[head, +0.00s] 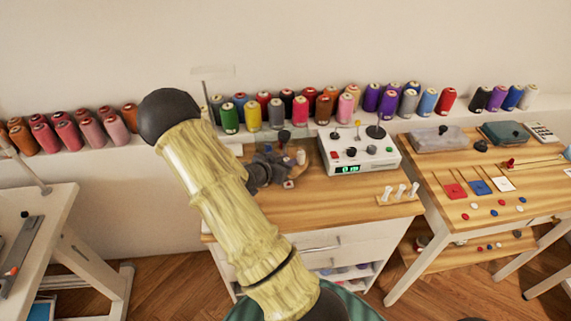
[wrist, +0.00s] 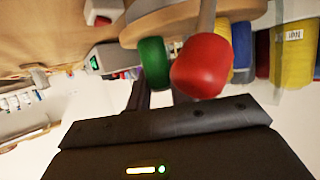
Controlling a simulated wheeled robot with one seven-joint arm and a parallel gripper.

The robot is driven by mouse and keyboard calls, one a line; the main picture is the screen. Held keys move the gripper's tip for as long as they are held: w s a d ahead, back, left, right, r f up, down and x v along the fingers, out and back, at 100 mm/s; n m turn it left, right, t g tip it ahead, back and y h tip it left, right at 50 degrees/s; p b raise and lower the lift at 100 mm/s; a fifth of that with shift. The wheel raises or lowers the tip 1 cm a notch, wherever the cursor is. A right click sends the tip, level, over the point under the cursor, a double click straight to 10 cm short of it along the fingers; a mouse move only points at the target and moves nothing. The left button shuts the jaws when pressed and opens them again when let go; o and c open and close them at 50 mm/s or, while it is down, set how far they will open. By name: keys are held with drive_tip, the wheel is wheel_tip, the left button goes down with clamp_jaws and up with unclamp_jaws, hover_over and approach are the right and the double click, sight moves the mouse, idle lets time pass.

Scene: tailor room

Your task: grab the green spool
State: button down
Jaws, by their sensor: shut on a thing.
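In the wrist view a small green spool (wrist: 154,63) sits between the dark fingers of my gripper (wrist: 158,97), which is shut on it. A rounded red piece (wrist: 202,67) is right beside the green spool, closer to the camera, and covers part of one finger. Both are close to a round wooden piece (wrist: 175,22). In the head view my gripper (head: 272,170) is low over the back left of the middle wooden table (head: 350,190). The green spool it holds cannot be made out there.
A larger green thread cone (head: 229,118) stands in the row of cones on the wall ledge behind. A white control box (head: 358,152) stands right of my gripper. A white peg rack (head: 397,196) is at the table's front right. Bare tabletop lies in front of the box.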

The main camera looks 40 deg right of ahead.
drive_tip(key=shift+w+r+p, duration=0.1)
drive_tip(key=shift+r+p, duration=0.4)
drive_tip(key=shift+r, duration=0.05)
drive_tip(key=r+p, duration=0.2)
drive_tip(key=r, duration=0.1)
drive_tip(key=shift+s+d, duration=0.1)
drive_tip(key=shift+s, duration=0.1)
drive_tip(key=s+a+p, duration=0.2)
drive_tip(key=a, duration=0.7)
drive_tip(key=s+a+p, duration=0.1)
drive_tip(key=a+p, duration=0.1)
drive_tip(key=a, duration=0.7)
drive_tip(key=shift+s+f+p, duration=0.3)
drive_tip(key=shift+s+p, duration=0.05)
drive_tip(key=shift+p, duration=0.05)
drive_tip(key=shift+d, duration=0.1)
